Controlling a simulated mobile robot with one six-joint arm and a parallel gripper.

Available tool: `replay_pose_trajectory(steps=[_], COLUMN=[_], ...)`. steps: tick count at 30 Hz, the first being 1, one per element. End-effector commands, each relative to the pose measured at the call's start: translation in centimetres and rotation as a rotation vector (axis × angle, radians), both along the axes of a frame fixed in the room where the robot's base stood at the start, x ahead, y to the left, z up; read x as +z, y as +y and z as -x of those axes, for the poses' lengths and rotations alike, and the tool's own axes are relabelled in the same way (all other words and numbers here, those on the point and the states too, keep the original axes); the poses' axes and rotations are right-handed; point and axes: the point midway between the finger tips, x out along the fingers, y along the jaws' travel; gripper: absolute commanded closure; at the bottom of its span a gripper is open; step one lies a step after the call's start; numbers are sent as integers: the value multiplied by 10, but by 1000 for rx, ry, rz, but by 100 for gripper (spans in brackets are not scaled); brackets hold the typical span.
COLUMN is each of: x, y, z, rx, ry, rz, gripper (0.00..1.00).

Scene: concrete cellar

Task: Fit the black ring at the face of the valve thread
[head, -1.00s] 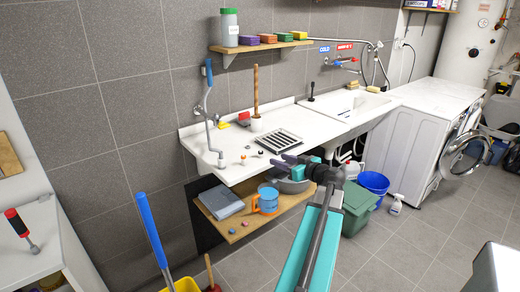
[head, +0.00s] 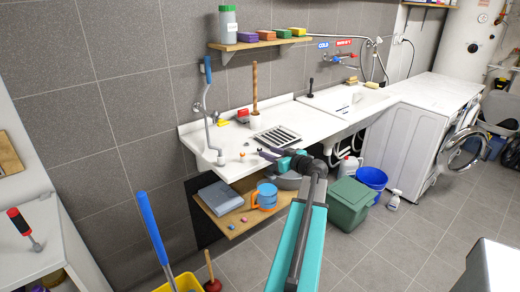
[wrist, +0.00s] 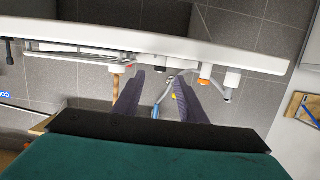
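My gripper (head: 266,153) is over the front edge of the white counter, its purple fingers pointing left. In the wrist view, where the room appears upside down, the fingers (wrist: 158,98) are apart with nothing seen between them. A small white fitting with an orange end (head: 242,156) stands on the counter left of the fingertips; it also shows in the wrist view (wrist: 204,80), right of the fingers. A small dark-topped piece (head: 259,150) is close by the fingertips. Which one is the valve thread I cannot tell, and I cannot make out the black ring.
A green bin (head: 348,205) stands right of my arm.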

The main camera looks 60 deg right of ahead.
Motion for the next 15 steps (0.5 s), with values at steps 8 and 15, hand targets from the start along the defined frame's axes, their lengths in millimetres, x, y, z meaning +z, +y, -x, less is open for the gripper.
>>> replay_pose_trajectory(steps=[8,15], x=[-4,-5], y=[-7,-7], z=[-19,-18], rx=[-1,-2], ry=[1,1], rz=[0,0], gripper=[62,62])
